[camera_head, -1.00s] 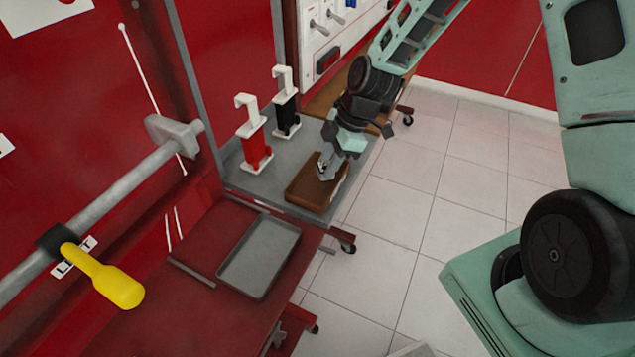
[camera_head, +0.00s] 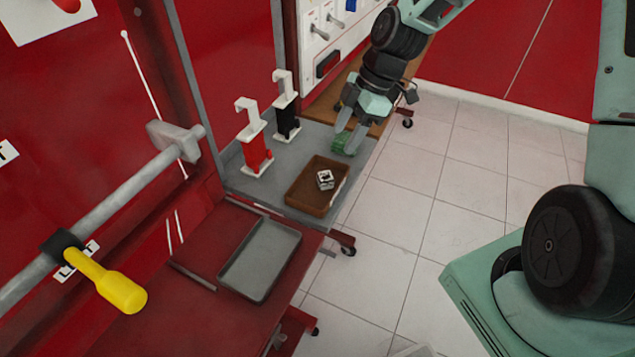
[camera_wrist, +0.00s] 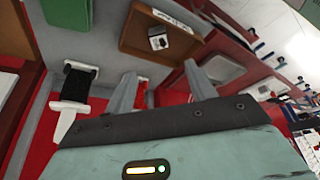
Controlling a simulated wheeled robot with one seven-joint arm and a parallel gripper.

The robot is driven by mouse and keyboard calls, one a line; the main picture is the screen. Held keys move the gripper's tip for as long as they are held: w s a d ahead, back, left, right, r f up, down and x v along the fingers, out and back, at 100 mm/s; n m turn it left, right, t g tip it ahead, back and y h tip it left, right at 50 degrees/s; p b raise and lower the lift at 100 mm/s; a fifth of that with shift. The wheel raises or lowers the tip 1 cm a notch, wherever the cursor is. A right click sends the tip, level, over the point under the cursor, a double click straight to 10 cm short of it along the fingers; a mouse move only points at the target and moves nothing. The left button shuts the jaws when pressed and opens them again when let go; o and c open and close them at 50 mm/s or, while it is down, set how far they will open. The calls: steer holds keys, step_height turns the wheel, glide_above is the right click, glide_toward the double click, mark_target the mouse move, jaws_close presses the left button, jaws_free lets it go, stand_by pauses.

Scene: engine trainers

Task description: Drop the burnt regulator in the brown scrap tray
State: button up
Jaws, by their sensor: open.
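The regulator, a small black-and-white block (camera_head: 325,180), lies inside the brown scrap tray (camera_head: 302,200) on the grey bench top. In the wrist view the block (camera_wrist: 158,41) rests on the floor of the brown tray (camera_wrist: 130,32), which bears a white label. My gripper (camera_head: 349,138) is open and empty, behind and a little right of the tray, apart from the block. In the wrist view its two fingers (camera_wrist: 161,84) stand well apart with nothing between them.
Red (camera_head: 256,152) and black (camera_head: 286,122) parts in white holders stand left of the tray. An empty grey tray (camera_head: 262,262) lies in front. Floor at right is clear.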

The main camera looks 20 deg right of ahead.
steer(key=v, duration=0.7)
steer(key=shift+r+p, duration=0.35)
steer(key=shift+r, duration=0.1)
steer(key=shift+d, duration=0.1)
steer(key=s+a+r+m+h+p, duration=0.1)
steer(key=s+a+r+m+h, duration=0.1)
steer(key=s+a+m, duration=0.2)
steer(key=s+a+r+m+h+p, duration=0.1)
steer(key=s+a+m, duration=0.4)
steer(key=s+a, duration=0.6)
steer(key=shift+s+a+r+g+h+p, duration=0.35)
steer(key=shift+s+r, duration=0.6)
steer(key=shift+s, duration=3.9)
steer(key=shift+d, duration=0.1)
